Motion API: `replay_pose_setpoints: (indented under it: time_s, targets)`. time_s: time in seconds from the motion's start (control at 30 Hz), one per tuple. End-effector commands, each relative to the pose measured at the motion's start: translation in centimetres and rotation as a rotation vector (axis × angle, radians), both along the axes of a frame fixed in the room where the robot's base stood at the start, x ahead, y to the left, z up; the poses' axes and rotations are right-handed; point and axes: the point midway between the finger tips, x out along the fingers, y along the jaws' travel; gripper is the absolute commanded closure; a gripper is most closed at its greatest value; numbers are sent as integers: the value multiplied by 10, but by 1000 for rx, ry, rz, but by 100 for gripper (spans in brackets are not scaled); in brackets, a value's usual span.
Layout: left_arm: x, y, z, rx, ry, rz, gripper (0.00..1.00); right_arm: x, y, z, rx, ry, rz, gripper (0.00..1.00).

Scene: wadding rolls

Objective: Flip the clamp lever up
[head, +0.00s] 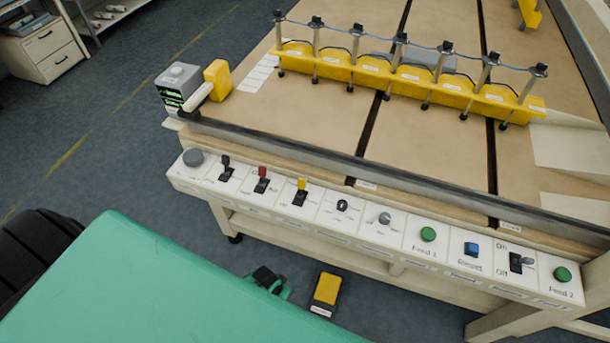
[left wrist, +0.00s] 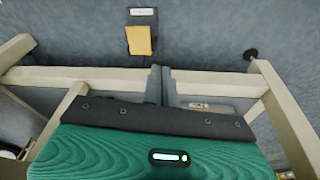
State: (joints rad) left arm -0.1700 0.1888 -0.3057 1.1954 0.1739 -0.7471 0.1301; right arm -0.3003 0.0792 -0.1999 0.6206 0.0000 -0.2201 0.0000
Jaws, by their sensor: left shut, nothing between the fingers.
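A white control panel (head: 315,205) runs along the front of the machine in the head view. Its left half carries a black lever (head: 225,168), a red lever (head: 262,178) and a yellow lever (head: 300,190). Their labels are too small to read surely, so I cannot tell which is the clamp lever. My left gripper (left wrist: 160,85) is shut and empty in the left wrist view, low near the machine's frame. In the head view only a dark and green part of that arm shows, below the panel. My right gripper is not in view.
A yellow pedal (head: 326,289) lies on the floor below the panel. More panel controls stand to the right: knobs, a green Feed 1 button (head: 428,235), a blue Reset button (head: 471,249) and an On/Off switch (head: 518,262). A yellow bar (head: 400,80) with several posts crosses the tabletop.

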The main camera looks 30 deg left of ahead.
Motion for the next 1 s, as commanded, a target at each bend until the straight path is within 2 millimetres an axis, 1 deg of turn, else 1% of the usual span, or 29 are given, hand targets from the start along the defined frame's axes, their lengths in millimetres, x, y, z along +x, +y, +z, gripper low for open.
replay_pose_setpoints:
  time_s: [0.03, 0.1, 0.17, 0.2, 0.27, 0.33, 0.4, 0.47, 0.5, 0.67, 0.8, 0.9, 1.0]
  targets:
    - [21, -5, 13, -13, -17, -1, 100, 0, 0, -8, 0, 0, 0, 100]
    - [44, -15, 37, -34, -28, -4, 100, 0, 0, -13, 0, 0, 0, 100]
    - [61, -23, 58, -50, -35, -8, 100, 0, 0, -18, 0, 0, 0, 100]
    - [71, -29, 73, -62, -40, -12, 100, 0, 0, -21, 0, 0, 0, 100]
    - [83, -38, 95, -78, -45, -21, 100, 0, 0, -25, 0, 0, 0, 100]
    - [95, -48, 121, -96, -51, -34, 100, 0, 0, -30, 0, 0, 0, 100]
    - [102, -58, 147, -114, -55, -49, 100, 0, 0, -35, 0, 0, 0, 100]
    - [106, -66, 168, -124, -58, -67, 100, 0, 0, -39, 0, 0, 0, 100]
    - [107, -70, 181, -132, -58, -77, 100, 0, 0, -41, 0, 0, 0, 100]
    - [106, -87, 232, -153, -63, -128, 100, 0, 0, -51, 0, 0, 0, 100]
    - [103, -100, 278, -161, -59, -184, 100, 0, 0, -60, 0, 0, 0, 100]
    - [110, -103, 293, -159, -38, -200, 100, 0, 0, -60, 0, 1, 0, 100]
    - [120, -103, 301, -155, -21, -204, 100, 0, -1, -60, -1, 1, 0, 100]
